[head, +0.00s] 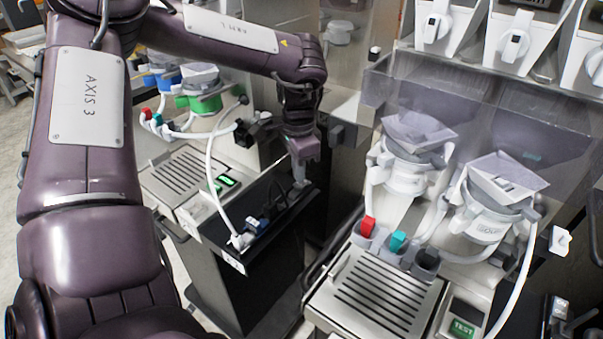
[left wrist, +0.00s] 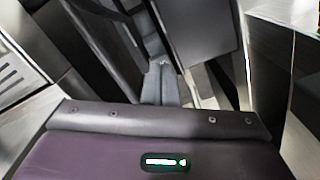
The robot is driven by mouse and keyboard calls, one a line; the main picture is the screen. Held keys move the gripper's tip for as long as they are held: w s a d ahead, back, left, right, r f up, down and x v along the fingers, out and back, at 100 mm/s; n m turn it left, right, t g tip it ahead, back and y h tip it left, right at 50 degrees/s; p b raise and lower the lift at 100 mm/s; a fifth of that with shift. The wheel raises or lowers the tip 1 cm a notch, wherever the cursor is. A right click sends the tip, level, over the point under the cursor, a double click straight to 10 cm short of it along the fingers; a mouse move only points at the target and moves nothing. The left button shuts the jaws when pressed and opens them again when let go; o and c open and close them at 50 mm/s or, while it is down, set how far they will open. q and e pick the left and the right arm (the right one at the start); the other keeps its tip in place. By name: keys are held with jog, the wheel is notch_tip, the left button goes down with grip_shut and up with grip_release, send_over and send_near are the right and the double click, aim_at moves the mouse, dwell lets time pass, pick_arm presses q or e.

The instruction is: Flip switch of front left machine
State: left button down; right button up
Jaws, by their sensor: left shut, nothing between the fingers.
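My left gripper (head: 300,178) is shut and empty, pointing down beside the left machine's black side cabinet. Its closed fingertips also show in the left wrist view (left wrist: 161,82), over a dark gap between panels. The left machine (head: 180,172) has a slotted drip tray, a lit green display and dispensers with blue and green collars. A small dark block (head: 335,132) sticks out from a panel right of my gripper; I cannot tell whether it is the switch. My left arm hides part of this machine. My right gripper is not in view.
A second machine (head: 375,292) stands at the right, with white dispensers, red and teal taps and a green TEST display. A clear cover (head: 480,110) rises behind it. A white hose (head: 209,165) hangs at the left machine. A narrow gap separates the machines.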

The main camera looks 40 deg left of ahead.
aim_at(299, 185)
pick_arm(q)
jog(key=shift+f, duration=0.25)
dwell(0.6)
jog(key=shift+s+f+b, duration=0.1)
jog(key=shift+f+b, duration=0.65)
jog(key=shift+b, duration=0.25)
jog(key=shift+r, duration=0.15)
jog(key=shift+r+p, duration=0.45)
jog(key=shift+r, duration=0.1)
jog(key=shift+r+p, duration=1.55)
jog(key=shift+r, duration=1.3)
jog(key=shift+f, duration=0.1)
